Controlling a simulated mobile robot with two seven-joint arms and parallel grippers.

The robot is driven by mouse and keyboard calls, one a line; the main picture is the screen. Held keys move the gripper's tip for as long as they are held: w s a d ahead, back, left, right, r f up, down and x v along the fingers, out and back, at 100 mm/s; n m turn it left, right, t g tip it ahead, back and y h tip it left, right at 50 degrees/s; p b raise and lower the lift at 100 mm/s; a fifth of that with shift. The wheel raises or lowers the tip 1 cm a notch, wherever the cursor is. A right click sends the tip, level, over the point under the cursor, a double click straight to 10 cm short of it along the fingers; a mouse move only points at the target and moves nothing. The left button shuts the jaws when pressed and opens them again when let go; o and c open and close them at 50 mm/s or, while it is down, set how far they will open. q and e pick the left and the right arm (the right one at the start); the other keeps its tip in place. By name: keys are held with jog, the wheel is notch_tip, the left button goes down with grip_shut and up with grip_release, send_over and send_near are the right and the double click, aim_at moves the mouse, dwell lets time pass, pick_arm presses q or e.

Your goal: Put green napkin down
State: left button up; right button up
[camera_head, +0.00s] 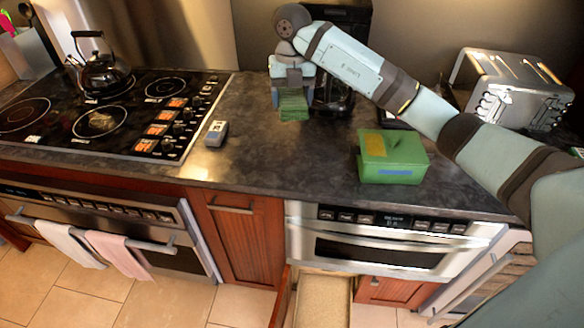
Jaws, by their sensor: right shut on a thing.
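The green napkin (293,105) hangs in my right gripper (291,88) toward the back of the dark countertop (265,160), in front of a black appliance. My right gripper points down and is shut on the napkin's top. The napkin's lower edge is at or just above the counter; I cannot tell whether it touches. My right arm comes in from the right and crosses above the counter. My left gripper is not in view.
A green box (392,158) stands near the counter's front edge. A small grey object (216,133) lies beside the cooktop (110,110) with a black kettle (103,72). A toaster (512,88) stands at right. Below, a drawer (322,300) is open under the microwave (385,246).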

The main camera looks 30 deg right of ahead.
jog(key=m, duration=0.2)
jog(key=shift+w+d+m, duration=0.25)
jog(key=shift+w+m, duration=0.15)
jog(key=shift+f, duration=0.4)
send_over(292, 164)
notch_tip(292, 164, down, 14)
jog(key=shift+f+p, duration=0.25)
jog(key=shift+p, duration=0.2)
notch_tip(292, 164, down, 4)
jog(key=shift+f, duration=0.35)
jog(key=shift+f, duration=0.1)
jog(key=o, duration=0.8)
